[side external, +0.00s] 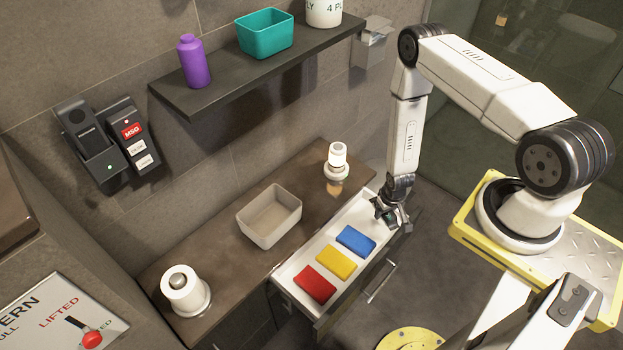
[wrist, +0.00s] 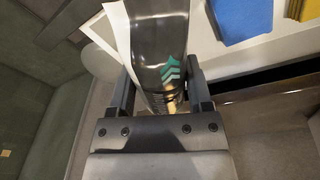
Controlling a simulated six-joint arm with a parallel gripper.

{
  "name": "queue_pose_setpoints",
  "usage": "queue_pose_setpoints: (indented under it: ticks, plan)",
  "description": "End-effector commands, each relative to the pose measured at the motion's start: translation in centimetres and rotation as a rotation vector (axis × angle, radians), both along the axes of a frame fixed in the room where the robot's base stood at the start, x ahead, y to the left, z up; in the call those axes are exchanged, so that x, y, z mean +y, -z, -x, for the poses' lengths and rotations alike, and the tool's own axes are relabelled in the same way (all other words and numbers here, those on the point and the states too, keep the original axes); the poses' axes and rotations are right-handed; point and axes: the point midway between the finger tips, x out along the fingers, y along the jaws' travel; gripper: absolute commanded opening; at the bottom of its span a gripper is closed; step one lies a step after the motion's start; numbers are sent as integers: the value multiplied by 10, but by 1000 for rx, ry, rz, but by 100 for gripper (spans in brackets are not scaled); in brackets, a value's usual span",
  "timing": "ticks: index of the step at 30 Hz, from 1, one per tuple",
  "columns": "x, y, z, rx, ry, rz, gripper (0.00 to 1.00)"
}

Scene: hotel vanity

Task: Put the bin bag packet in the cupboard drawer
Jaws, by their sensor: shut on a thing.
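The cupboard drawer (side external: 352,213) is pulled open below the counter, with a white inside. My gripper (side external: 390,212) is at the drawer's far right end in the side view. In the wrist view, my gripper (wrist: 160,88) is shut on a dark, glossy packet (wrist: 158,42) with green chevrons, which looks like the bin bag packet. In the side view the packet is mostly hidden by the fingers. It is at or just above the drawer's end; I cannot tell whether it touches the drawer floor.
In the drawer lie a red pack (side external: 314,285), a yellow pack (side external: 336,262) and a blue pack (side external: 356,240). A shelf (side external: 215,98) hangs above.

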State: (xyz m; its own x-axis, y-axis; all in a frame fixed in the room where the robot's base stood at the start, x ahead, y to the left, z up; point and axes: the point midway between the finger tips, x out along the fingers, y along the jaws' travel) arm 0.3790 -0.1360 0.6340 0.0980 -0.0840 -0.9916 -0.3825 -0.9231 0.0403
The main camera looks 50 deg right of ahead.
Motion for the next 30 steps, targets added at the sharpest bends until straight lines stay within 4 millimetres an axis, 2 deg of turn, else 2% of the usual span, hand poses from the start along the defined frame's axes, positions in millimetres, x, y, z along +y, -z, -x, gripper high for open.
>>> queue_pose_setpoints:
  ticks: [9,15,30]
  plan:
    - [-8,32,-23,1,0,0,0]
    - [-12,46,-33,3,0,-1,0]
    - [-14,55,-41,2,-1,-2,0]
